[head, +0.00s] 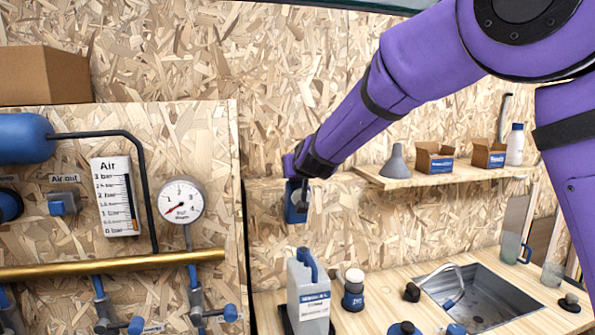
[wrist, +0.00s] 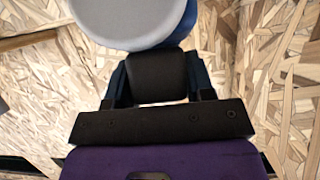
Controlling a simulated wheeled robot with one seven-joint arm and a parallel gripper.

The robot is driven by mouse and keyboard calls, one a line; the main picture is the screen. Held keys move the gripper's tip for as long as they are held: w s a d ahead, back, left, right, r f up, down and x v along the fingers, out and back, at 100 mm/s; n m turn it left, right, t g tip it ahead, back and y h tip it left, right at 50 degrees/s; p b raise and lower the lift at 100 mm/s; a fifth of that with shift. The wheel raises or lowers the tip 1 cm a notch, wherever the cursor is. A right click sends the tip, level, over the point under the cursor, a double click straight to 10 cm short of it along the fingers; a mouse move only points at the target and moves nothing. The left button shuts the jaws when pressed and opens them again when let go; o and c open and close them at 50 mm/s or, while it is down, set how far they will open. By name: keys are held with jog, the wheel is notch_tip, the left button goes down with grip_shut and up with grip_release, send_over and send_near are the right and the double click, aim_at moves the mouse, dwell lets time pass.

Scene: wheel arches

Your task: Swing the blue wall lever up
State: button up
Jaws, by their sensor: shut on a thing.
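The blue wall lever (head: 293,208) shows at the end of my arm, against the chipboard wall left of the shelf. Its blue part hangs below my gripper, beside a small grey round part. In the wrist view a large pale grey disc (wrist: 125,14) covers most of the lever, and a blue edge (wrist: 180,32) shows behind it. My gripper (head: 299,184) is at the lever and shut on it. The dark fingers also show in the wrist view (wrist: 157,75), just below the disc. The exact contact and the lever's angle are hard to make out.
A panel with a gauge (head: 181,201), a brass pipe (head: 110,265) and several blue valve handles stands at left. A shelf (head: 445,176) with a funnel and boxes is at right. Below are a grey-white jug (head: 308,290), a jar (head: 353,292) and a sink (head: 490,298).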

jog(key=shift+f, duration=0.1)
jog(key=o, duration=1.3)
jog(key=shift+w, duration=0.1)
jog(key=v, duration=1)
jog(key=shift+s+d, duration=0.1)
jog(key=shift+s, duration=0.25)
jog(key=shift+d, duration=0.1)
